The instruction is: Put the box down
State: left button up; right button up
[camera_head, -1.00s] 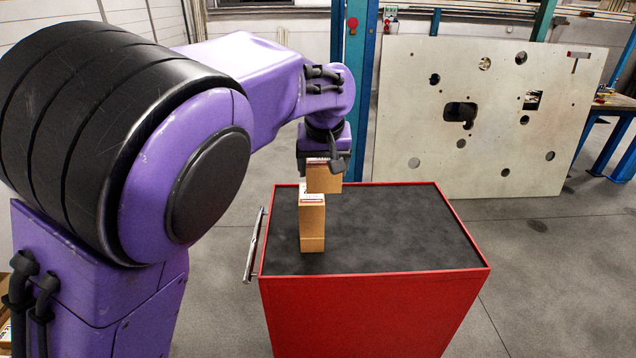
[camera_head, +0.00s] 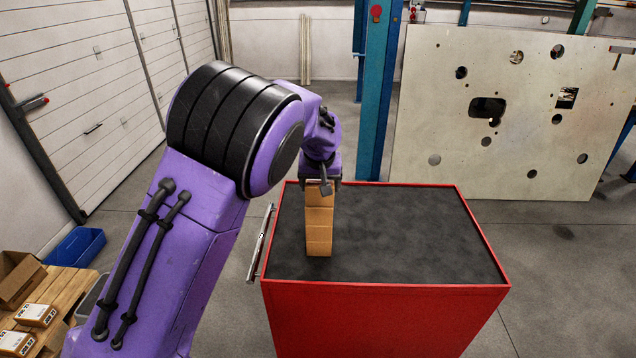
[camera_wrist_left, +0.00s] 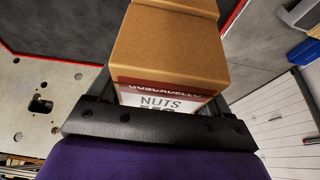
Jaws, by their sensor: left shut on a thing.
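My left gripper (camera_head: 320,183) is shut on a brown cardboard box (camera_head: 319,194) at the left part of the red cart (camera_head: 385,318). In the left wrist view the held box (camera_wrist_left: 168,48) has a white and dark red label reading "NUTS". Directly below it in the head view are more brown boxes (camera_head: 319,238), stacked on the cart's dark top. The held box lines up with this stack; I cannot tell whether it touches the top one. My right gripper is not in view.
The cart's dark top (camera_head: 410,225) is clear to the right of the stack. A metal handle (camera_head: 262,240) runs along its left side. A wooden pallet (camera_head: 60,305) with boxes and a blue bin (camera_head: 76,247) are at the lower left. A teal post (camera_head: 378,95) stands behind the cart.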

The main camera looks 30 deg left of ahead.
pick_arm(q)
jog(key=shift+s, duration=0.2)
jog(key=o, duration=1.3)
jog(key=shift+o, duration=0.2)
jog(key=shift+r, duration=0.35)
jog(key=b+v, duration=0.1)
jog(key=v, duration=0.4)
jog(key=b+v, duration=0.1)
jog(key=v, duration=0.5)
jog(key=shift+s+d, duration=0.1)
jog(key=shift+d, duration=0.1)
jog(key=shift+r, duration=0.2)
jog(key=shift+s+a, duration=0.1)
